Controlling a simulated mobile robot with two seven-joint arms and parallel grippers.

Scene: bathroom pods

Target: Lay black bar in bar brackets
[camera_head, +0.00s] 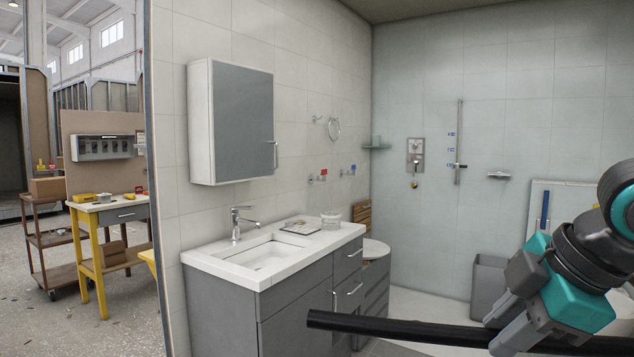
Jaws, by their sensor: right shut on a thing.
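The long black bar (400,327) runs nearly level across the lower right, its left end free in the air in front of the grey vanity. My right gripper (505,335), with grey fingers and a teal body, comes in from the right and is shut on the bar. The bar's right end runs out past the picture's edge. My left gripper is not in view. Two small wall fittings, one with a red tag (324,171) and one with a blue tag (352,167), sit on the tiled wall; I cannot tell whether they are the bar brackets.
The vanity (295,303) with basin and tap stands along the left wall, below a mirror cabinet (230,122). A grey bin (488,286) and a leaning panel (568,203) stand at the back right. A yellow workbench (93,250) is outside at left.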

